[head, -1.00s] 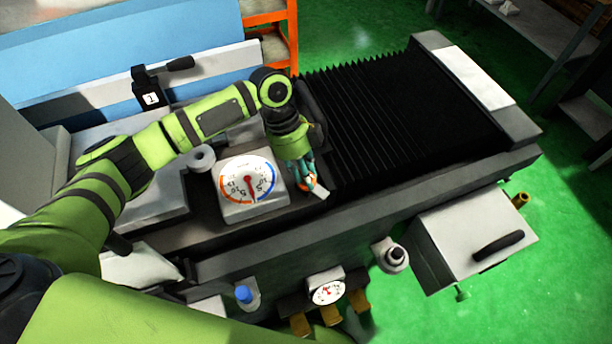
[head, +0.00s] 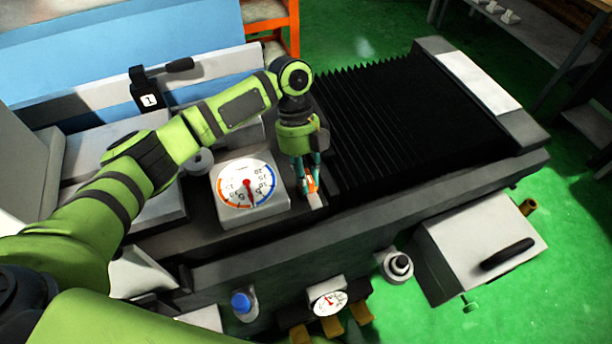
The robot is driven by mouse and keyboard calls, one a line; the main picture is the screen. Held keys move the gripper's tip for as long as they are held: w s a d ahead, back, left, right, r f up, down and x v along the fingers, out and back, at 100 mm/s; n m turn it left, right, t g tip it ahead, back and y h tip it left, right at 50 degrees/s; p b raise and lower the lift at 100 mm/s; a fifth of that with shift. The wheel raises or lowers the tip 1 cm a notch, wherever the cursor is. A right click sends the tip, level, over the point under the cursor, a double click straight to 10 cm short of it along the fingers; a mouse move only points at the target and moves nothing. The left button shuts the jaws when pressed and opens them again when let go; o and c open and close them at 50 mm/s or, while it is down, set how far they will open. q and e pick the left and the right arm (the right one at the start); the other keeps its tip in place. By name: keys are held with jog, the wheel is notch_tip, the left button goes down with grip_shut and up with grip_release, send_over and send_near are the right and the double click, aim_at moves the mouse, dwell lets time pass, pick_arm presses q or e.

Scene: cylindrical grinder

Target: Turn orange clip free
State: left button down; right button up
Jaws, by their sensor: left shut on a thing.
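The orange clip (head: 311,184) is a small orange piece on the grinder's top, just right of the large white dial gauge (head: 235,207). A small pale piece (head: 316,200) shows at its lower end. My left gripper (head: 309,180) points down from above and is shut on the orange clip. Its teal fingers hide part of the clip, so I cannot tell how it is seated. My right gripper is not in view.
Black bellows (head: 410,120) lie to the right of my left gripper. A black lever clamp (head: 150,90) stands at the back left. A grey box with a black handle (head: 480,240) and a small gauge (head: 329,299) are at the front.

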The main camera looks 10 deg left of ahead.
pick_arm(q)
jog(key=c, duration=1)
grip_release()
jog(key=shift+c, duration=0.2)
jog(key=v, duration=1.2)
jog(key=shift+d, duration=0.1)
